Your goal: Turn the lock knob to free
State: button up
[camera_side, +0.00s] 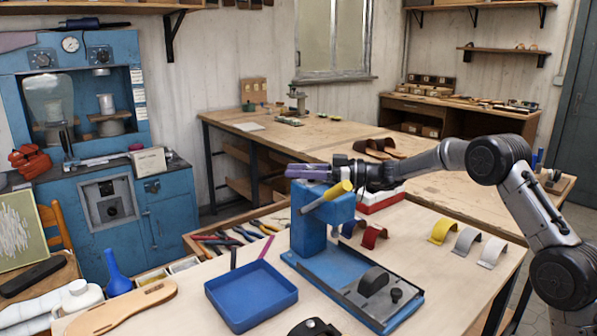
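A blue bench press (312,232) stands on the light table, with a yellow-ended lever (327,196) at its top. Its long base plate carries a black rounded block (373,280) and a small black knob (397,296) at the front right end. I cannot tell for certain which part is the lock knob, nor its setting. My gripper (300,172) is level with the press top, just behind and above the lever, well away from the base knob. Its purple-grey fingers point left; the gap between them does not show. I cannot tell whether it touches the press.
A blue tray (251,309) lies left of the press, and a tool tray (236,238) with pliers behind it. Curved coloured straps (443,231) stand at the right. A dark object (314,327) sits at the front edge. The table right of the base is mostly clear.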

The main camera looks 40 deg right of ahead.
grip_shut()
jog(key=shift+n+g+y, duration=0.4)
jog(key=shift+g, duration=0.1)
jog(key=n+g+y, duration=0.2)
jog(key=g, duration=0.1)
jog(key=s+n+g+y, duration=0.1)
jog(key=g, duration=0.1)
jog(key=shift+a+f+n, duration=0.1)
jog(key=shift+a+n, duration=0.15)
jog(key=shift+n, duration=0.15)
jog(key=shift+s+a+n+g+y, duration=0.1)
jog(key=shift+s+n+g+y, duration=0.15)
jog(key=shift+n+g, duration=0.65)
jog(key=shift+s+a+n+g+y, duration=0.15)
jog(key=shift+n+g+y, duration=0.35)
jog(key=shift+g, duration=0.7)
jog(key=shift+s+d+n+g, duration=0.1)
jog(key=shift+s+n+g, duration=0.15)
jog(key=shift+n+g, duration=0.8)
jog(key=shift+m+g, duration=0.25)
jog(key=o, duration=0.7)
grip_release()
jog(key=shift+o, duration=0.2)
